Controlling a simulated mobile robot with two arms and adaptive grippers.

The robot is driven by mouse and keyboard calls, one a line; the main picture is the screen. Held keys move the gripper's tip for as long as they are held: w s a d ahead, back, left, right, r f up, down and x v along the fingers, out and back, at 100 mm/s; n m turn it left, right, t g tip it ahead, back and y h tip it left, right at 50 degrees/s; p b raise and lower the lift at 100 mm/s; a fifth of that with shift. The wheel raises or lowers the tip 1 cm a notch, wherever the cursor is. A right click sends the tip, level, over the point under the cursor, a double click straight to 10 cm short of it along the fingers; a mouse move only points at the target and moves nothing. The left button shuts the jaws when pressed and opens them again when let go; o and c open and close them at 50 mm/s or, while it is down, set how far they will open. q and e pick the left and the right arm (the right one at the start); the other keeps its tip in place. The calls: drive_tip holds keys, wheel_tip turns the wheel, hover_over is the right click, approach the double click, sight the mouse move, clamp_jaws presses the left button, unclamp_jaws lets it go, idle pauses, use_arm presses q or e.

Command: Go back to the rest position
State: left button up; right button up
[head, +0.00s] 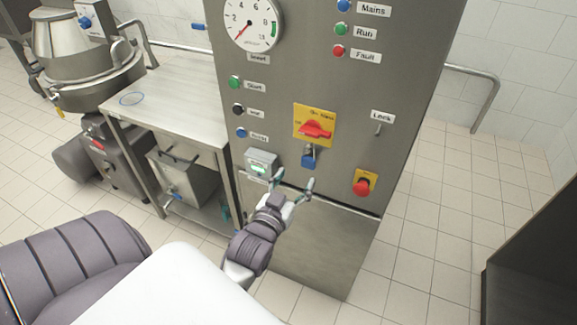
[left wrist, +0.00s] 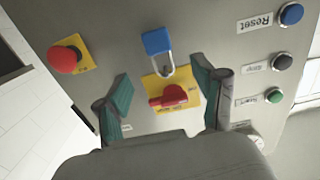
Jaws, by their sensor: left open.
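My left gripper (head: 293,189) is open and empty in front of the steel control cabinet (head: 315,250), just below the blue padlock (head: 309,158). The padlock hangs under the red rotary switch (head: 316,129) on its yellow plate. In the left wrist view the two fingers of my left gripper (left wrist: 165,98) are spread wide. The red switch (left wrist: 172,96) and the blue padlock (left wrist: 157,42) show between and beyond them, apart from the fingers. My right gripper is in neither view.
A red emergency button (head: 362,187) sits on the cabinet's right side.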

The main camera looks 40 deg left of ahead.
use_arm(q)
drive_tip(key=s+d+f+m+g+h, duration=0.1)
drive_tip(key=s+d+f+g, duration=0.25)
drive_tip(key=f, duration=0.85)
drive_tip(key=s+d+f+m+g+h, duration=0.15)
drive_tip(key=s+d+f, duration=0.3)
drive_tip(key=f, duration=0.75)
drive_tip(key=s+d+f+g+h, duration=0.2)
drive_tip(key=s+d+f+g, duration=0.15)
drive_tip(key=f, duration=0.85)
drive_tip(key=s+a+f+g, duration=0.1)
drive_tip(key=s+f+g, duration=0.1)
drive_tip(key=s+f, duration=0.3)
drive_tip(key=s+a+f+m+g, duration=0.1)
drive_tip(key=s+f+g, duration=0.2)
drive_tip(key=s, duration=1)
drive_tip(key=s+a+f+m+g, duration=0.1)
drive_tip(key=s+a+f+g, duration=0.1)
drive_tip(key=s+f, duration=0.6)
drive_tip(key=shift+s+f, duration=0.4)
drive_tip(key=shift+f, duration=0.05)
drive_tip(key=shift+m+g+y, duration=0.25)
